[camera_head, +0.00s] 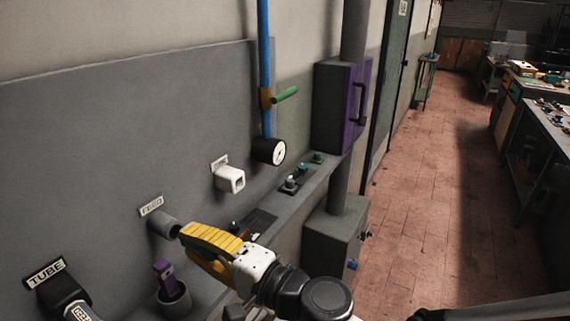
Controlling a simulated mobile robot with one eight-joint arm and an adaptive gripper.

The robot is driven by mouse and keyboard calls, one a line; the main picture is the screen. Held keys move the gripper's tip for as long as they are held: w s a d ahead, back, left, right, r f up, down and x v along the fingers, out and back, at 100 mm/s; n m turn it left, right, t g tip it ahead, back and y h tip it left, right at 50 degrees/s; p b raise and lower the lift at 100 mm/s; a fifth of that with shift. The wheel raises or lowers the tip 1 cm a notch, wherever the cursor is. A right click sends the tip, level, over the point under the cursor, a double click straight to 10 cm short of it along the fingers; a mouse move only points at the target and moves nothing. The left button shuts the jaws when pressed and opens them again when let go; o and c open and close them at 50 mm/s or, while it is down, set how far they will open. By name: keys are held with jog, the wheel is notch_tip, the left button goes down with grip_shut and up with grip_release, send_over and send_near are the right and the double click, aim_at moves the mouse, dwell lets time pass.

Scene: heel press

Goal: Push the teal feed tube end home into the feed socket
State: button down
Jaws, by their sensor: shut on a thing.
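The grey feed socket (164,223) sticks out of the wall panel under a FEED label (151,205), with its round dark mouth facing right. My gripper (184,233), with yellow fingers and a white body, has its tips close by that mouth. I cannot tell whether they touch it. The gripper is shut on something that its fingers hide. No teal tube end can be made out, at the socket or in the gripper.
A purple-handled thing (164,273) stands in a grey cup (175,303) below the socket. A black fitting (62,292) sits under a TUBE label. A white square fitting (230,179), a gauge (270,151) and a ledge with knobs (291,186) lie to the right.

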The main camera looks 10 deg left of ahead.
aim_at(215, 253)
jog(key=shift+x, duration=1.45)
jog(key=c, duration=1.2)
grip_release()
jog(key=shift+d, duration=0.1)
jog(key=v, duration=1.1)
jog(key=shift+d, duration=0.15)
jog(key=d+f+n+h, duration=0.1)
jog(key=d+f+h, duration=0.2)
jog(key=d, duration=0.8)
jog(key=d+f+n+h, duration=0.2)
jog(key=d+f+h, duration=0.1)
jog(key=d+h, duration=0.5)
jog(key=d+f+n+h, duration=0.1)
jog(key=d+f+h, duration=0.2)
jog(key=d, duration=1.1)
jog(key=h, duration=0.2)
jog(key=shift+w+f+h, duration=0.3)
jog(key=shift+w+f, duration=0.05)
jog(key=shift+w, duration=0.05)
